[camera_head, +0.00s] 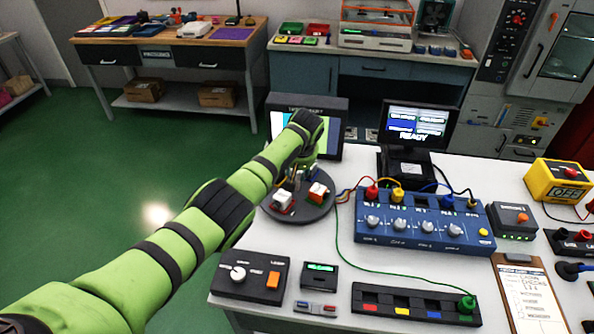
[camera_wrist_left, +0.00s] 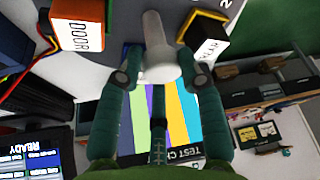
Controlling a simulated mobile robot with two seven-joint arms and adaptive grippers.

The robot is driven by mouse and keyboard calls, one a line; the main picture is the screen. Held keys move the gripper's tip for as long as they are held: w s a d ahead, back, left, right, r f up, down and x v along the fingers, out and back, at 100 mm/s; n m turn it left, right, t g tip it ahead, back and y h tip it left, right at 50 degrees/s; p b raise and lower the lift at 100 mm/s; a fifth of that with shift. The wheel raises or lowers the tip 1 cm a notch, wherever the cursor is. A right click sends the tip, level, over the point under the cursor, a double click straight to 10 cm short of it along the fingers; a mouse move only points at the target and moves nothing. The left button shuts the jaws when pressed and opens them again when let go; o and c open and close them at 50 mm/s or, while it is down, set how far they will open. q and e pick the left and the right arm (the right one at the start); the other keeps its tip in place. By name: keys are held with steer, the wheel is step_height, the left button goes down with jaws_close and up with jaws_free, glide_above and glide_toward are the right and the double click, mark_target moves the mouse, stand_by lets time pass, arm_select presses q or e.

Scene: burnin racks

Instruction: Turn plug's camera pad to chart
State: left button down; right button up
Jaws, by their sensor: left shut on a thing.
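My left gripper (camera_head: 298,172) reaches down over a dark round turntable (camera_head: 290,215) in the head view. In the left wrist view my left gripper (camera_wrist_left: 158,70) is shut on a pale grey upright peg (camera_wrist_left: 159,58). White-faced blocks stand on the turntable around it: an orange-sided block marked DOOR (camera_wrist_left: 78,28) and a yellow-sided block (camera_wrist_left: 203,42) with unclear lettering. The test chart screen (camera_head: 279,134), with colour bars, stands behind the turntable and also shows in the wrist view (camera_wrist_left: 180,118). I cannot tell which block is the camera pad. My right gripper is not in view.
A READY monitor (camera_head: 418,122) stands right of the chart. A blue box with knobs (camera_head: 420,222) and coloured cables lies right of the turntable. A green cable (camera_head: 375,268) crosses the white bench. A control box (camera_head: 250,274) sits in front.

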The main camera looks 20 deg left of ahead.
arm_select(q)
steer(key=shift+w+a+r+n+y+b, duration=0.1)
steer(key=shift+w+n+y+b, duration=0.1)
steer(key=shift+n+b, duration=0.5)
steer(key=shift+w+n+y+b, duration=0.1)
steer(key=shift+n+y+b, duration=0.1)
steer(key=shift+n+b, duration=0.5)
steer(key=n+g+b, duration=0.1)
steer(key=b, duration=0.2)
steer(key=shift+r, duration=0.1)
steer(key=shift+r+n+b, duration=0.1)
steer(key=shift+n+b, duration=0.2)
steer(key=shift+a, duration=0.1)
steer(key=c, duration=1)
jaws_free()
steer(key=shift+o, duration=0.9)
steer(key=shift+y, duration=0.3)
steer(key=shift+s, duration=0.1)
